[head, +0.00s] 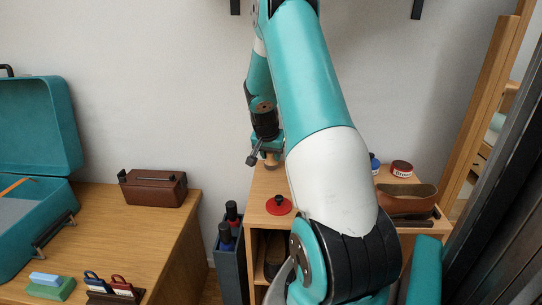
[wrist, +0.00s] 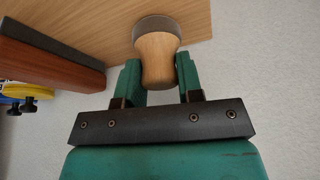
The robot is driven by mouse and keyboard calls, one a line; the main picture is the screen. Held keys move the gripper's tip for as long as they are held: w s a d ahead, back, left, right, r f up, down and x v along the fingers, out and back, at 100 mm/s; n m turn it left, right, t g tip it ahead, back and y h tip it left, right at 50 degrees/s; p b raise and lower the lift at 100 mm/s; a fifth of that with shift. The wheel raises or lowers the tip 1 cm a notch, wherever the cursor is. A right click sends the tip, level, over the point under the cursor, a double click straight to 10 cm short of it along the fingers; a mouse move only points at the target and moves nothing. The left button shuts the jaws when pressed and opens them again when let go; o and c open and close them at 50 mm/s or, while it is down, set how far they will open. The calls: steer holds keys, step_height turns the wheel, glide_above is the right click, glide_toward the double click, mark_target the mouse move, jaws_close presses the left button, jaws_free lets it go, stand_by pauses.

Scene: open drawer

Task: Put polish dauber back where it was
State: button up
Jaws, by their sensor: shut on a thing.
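The polish dauber has a pale wooden handle and a dark round head. It shows in the wrist view (wrist: 157,57) between the two green fingers of my gripper (wrist: 160,76), which is shut on the handle. The dark head faces a wooden surface; I cannot tell whether it touches it. In the head view my gripper (head: 270,148) is over the back of the wooden cabinet top (head: 265,182), and a small tan part of the dauber (head: 271,161) shows below it. My arm hides much of the cabinet top.
A red round knob-topped thing (head: 279,205) sits on the cabinet top. A blue-and-white container (head: 374,163), a red tin (head: 402,169) and a brown leather piece (head: 407,199) are at right. A brown block with a dark edge (wrist: 45,52) is close to the gripper's left in the wrist view.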

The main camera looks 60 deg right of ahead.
steer(key=shift+f, duration=0.1)
steer(key=o, duration=0.9)
steer(key=p+v, duration=0.3)
steer(key=v, duration=0.9)
steer(key=w+a+r+n+t+y, duration=0.1)
steer(key=a+r+n, duration=0.15)
steer(key=a, duration=0.55)
steer(key=w+a+r+n+y, duration=0.1)
steer(key=a+n+y, duration=0.15)
steer(key=a, duration=0.55)
steer(key=w+a+r+n+t+y, duration=0.15)
steer(key=a+n, duration=0.25)
steer(key=a, duration=0.4)
steer(key=s+a+r+n+g+y, duration=0.1)
steer(key=s+a+n, duration=0.3)
steer(key=s+a, duration=0.2)
steer(key=s+a+r+n+g+y, duration=0.1)
steer(key=s+a+n, duration=0.4)
steer(key=a, duration=0.4)
steer(key=s+a+n+g+y, duration=0.1)
steer(key=s+a+n, duration=0.3)
steer(key=s+a, duration=0.3)
steer(key=shift+s+a+r+g+y, duration=0.15)
steer(key=shift+a+r+g+y, duration=0.2)
steer(key=shift+a, duration=0.3)
